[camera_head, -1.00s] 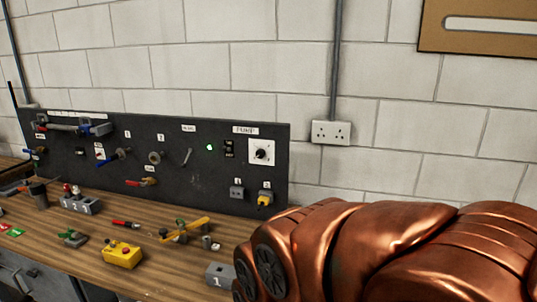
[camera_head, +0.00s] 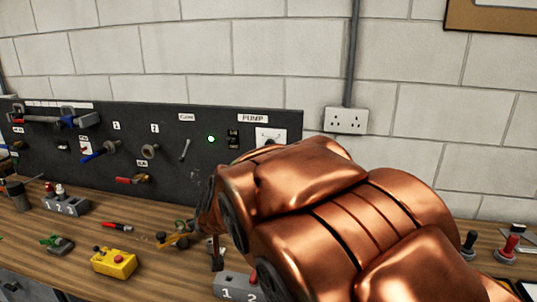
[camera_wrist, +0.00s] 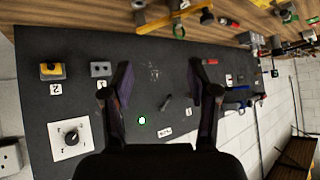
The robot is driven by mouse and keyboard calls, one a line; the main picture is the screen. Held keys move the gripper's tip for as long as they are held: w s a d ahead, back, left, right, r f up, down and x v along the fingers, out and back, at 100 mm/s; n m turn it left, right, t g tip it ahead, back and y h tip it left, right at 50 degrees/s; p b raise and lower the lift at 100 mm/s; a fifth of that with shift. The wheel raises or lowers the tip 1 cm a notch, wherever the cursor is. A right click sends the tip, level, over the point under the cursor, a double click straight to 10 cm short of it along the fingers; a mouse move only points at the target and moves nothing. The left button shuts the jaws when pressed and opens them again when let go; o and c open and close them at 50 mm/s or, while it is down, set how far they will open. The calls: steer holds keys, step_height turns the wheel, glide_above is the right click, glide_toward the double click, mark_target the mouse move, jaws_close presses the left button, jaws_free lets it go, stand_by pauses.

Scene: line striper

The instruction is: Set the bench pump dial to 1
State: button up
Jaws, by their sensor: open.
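The pump dial (camera_wrist: 70,136) is a dark round knob on a white square plate, at the lower left of the wrist view. In the head view only the top of its white plate (camera_head: 270,132) shows under the PUMP label (camera_head: 253,118); my copper arm hides the knob and its pointer. Which mark the knob points to is too small to read. My gripper (camera_wrist: 160,75) is open and empty, its two dark fingers in front of the black panel (camera_wrist: 75,110). The dial is to the left of the fingers in the wrist view, apart from them. The head view hides my gripper behind the arm.
A green light (camera_wrist: 142,121) and a yellow plug (camera_wrist: 52,70) beside a grey socket (camera_wrist: 100,69) are on the panel. A wall outlet (camera_head: 346,120) is right of it. The wooden bench holds a yellow box (camera_head: 114,262) and a numbered grey block (camera_head: 238,285).

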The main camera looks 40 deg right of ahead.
steer(key=w+d+r+m+t+h, duration=0.1)
steer(key=w+d+r+m+h, duration=0.1)
steer(key=d, duration=0.7)
steer(key=w+d+r+m+h+b, duration=0.1)
steer(key=w+d+r+h, duration=0.3)
steer(key=d, duration=0.5)
steer(key=w+d+r+m+t+h+b, duration=0.1)
steer(key=w+d+r+m+h, duration=0.2)
steer(key=w+d+h, duration=0.3)
steer(key=shift+w+d+r+m+t, duration=0.15)
steer(key=shift+w+d+m+t, duration=0.3)
steer(key=shift+d, duration=1.35)
steer(key=shift+w, duration=0.1)
jaws_close()
